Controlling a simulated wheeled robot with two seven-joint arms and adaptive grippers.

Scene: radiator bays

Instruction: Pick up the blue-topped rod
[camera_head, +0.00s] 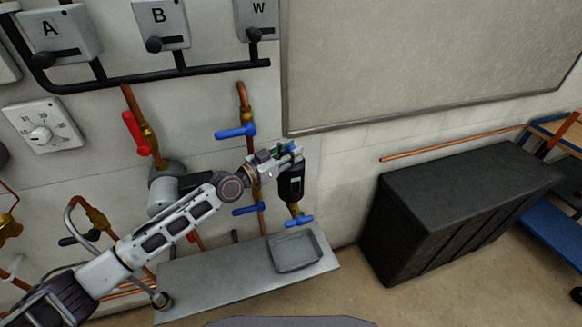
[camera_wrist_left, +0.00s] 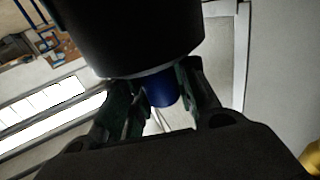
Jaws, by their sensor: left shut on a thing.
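My left gripper (camera_head: 292,152) is at the middle of the head view, in front of the wall and just above a black cylinder (camera_head: 291,183). In the left wrist view the green-padded fingers (camera_wrist_left: 155,100) are shut on the blue top of the rod (camera_wrist_left: 161,92). The blue part meets the pale rim of the black cylinder (camera_wrist_left: 135,35), which fills the top of that view. The rod below its blue top is hidden. My right gripper is not in view.
A grey shelf (camera_head: 205,283) with a shallow grey tray (camera_head: 322,253) lies below my left gripper. A blue-handled valve (camera_head: 299,221) sits under the black cylinder. Copper pipes and valves (camera_head: 236,132) line the wall on the left. A black box (camera_head: 450,205) stands at right.

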